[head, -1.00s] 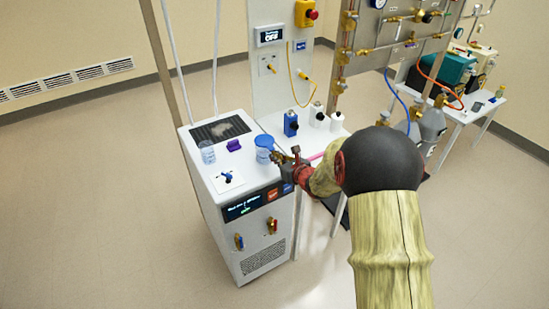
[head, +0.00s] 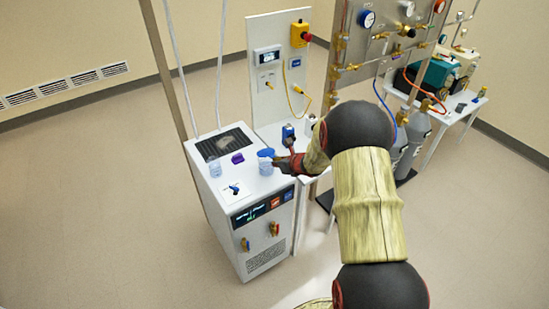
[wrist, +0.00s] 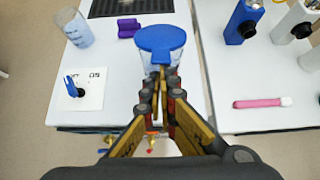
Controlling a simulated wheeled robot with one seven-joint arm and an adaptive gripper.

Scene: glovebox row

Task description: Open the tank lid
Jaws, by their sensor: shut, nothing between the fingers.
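A blue lid (head: 266,153) sits on a clear container (head: 266,166) on top of the white cabinet unit. In the wrist view the lid (wrist: 160,38) looks closed over the clear container (wrist: 150,70), with a small tab at its near edge. My gripper (head: 279,161) is just to the right of the container in the head view. In the wrist view my gripper (wrist: 160,74) is shut and empty, its fingertips overlapping the tab's near side. I cannot tell whether they touch it. The fingers hide part of the container's front.
The white cabinet (head: 250,195) also carries a clear beaker (head: 215,167), a purple block (head: 238,158) and a blue-handled valve (wrist: 74,88) on a white plate.

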